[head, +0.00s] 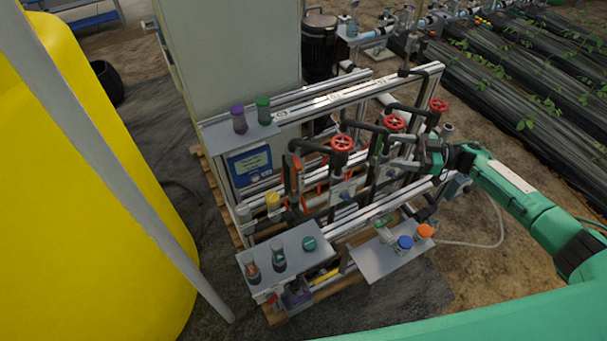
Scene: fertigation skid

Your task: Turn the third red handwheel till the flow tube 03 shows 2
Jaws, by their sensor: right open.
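Three red handwheels stand in a row along the skid's metal frame: the left one (342,143), the middle one (394,122) and the far right one (438,105). My right gripper (406,156) reaches in from the right and is open. In the picture it lies below the middle and far right handwheels, apart from both wheel rims, in front of the pipework. I see nothing held in it. The flow tubes are too small and too hidden among the pipes to tell apart, and no reading can be made out. My left gripper is out of view.
A left shelf (291,250) and a right shelf (374,261) at the front hold small capped bottles. A grey cabinet (235,65) stands behind the skid, and a large yellow tank (75,190) fills the left. Bare ground (490,270) lies at right.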

